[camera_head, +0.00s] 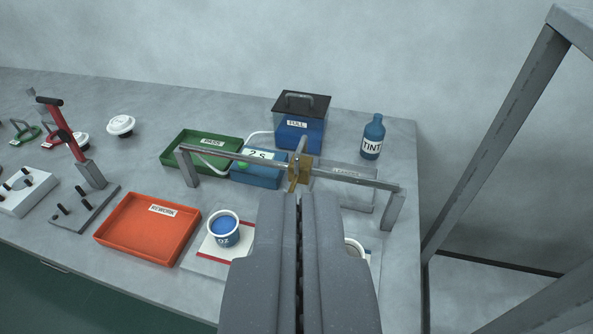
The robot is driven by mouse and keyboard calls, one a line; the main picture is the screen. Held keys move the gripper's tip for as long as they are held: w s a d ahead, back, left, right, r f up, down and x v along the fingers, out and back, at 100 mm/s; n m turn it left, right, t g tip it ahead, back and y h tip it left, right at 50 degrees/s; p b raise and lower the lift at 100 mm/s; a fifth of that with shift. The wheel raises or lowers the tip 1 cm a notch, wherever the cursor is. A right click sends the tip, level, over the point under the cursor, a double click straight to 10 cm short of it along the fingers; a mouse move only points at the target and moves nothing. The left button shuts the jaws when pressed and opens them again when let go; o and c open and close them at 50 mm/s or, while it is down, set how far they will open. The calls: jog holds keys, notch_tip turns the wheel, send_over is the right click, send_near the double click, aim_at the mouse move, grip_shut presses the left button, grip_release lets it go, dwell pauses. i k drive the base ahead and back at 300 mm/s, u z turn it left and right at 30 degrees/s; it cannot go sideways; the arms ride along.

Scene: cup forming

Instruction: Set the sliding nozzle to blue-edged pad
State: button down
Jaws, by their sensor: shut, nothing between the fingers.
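The sliding nozzle, a brass block (303,170) with a grey lever, sits a little right of the middle of a grey rail (348,175) on two posts. My gripper (292,198) is shut and empty. Its tips show just below the nozzle in the picture; I cannot tell whether they touch it. A white pad with a red edge (210,252) lies left of my gripper and bears a white cup of blue liquid (223,228).
Behind the rail stand a blue tank marked FULL (298,133), a blue timer box (258,174) and a green tray (201,150). A TINT bottle (373,137) is at back right. An orange REWORK tray (148,228) lies left. A metal frame (497,130) rises right of the table.

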aim_at(299, 167)
jog(key=k, duration=0.6)
jog(key=z, duration=0.35)
jog(key=i, duration=1.5)
jog(key=u, duration=0.25)
